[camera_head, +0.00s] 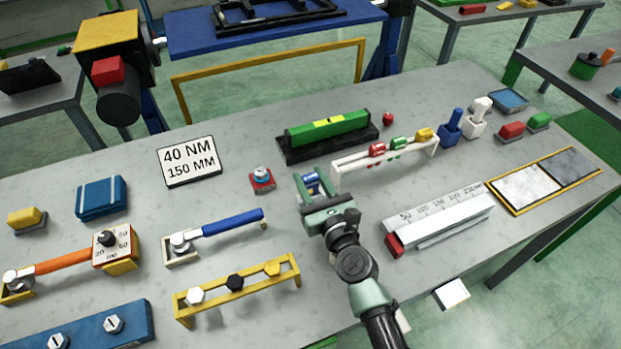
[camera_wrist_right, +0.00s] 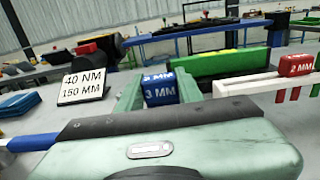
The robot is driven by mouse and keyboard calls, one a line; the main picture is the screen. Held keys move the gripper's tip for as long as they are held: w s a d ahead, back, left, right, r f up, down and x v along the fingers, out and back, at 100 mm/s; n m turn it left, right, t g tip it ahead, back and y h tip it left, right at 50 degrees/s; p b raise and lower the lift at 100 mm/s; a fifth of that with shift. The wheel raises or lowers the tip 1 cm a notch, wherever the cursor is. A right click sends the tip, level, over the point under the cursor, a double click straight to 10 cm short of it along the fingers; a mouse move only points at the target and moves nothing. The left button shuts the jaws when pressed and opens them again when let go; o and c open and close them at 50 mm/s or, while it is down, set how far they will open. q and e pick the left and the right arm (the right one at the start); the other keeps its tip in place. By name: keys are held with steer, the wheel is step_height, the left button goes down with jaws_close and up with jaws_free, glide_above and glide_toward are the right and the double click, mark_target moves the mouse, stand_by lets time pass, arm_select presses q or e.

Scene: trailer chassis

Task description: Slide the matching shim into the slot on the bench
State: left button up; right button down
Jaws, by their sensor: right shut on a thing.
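My right gripper (camera_head: 311,187) is shut on a blue shim (camera_head: 312,181), above the middle of the bench at the left end of the white rack. In the right wrist view the blue shim (camera_wrist_right: 159,92) reads 3 MM and sits between the green fingers. The white rack (camera_head: 345,179) holds a red shim (camera_head: 377,149), a green shim (camera_head: 400,143) and a yellow shim (camera_head: 424,134). In the wrist view the red shim (camera_wrist_right: 296,65) reads 2 MM. I cannot make out the slot for certain. My left gripper is not in view.
A green block with a yellow top (camera_head: 330,132) lies on a black base behind my gripper. A white ruler block (camera_head: 445,220) with a red end stands at right. A sign (camera_head: 188,160) reads 40 NM, 150 MM. A blue-handled wrench (camera_head: 232,222) lies at left.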

steer(key=shift+f+b, duration=1.1)
steer(key=shift+f, duration=0.1)
steer(key=shift+s+f, duration=0.1)
steer(key=shift+f, duration=0.1)
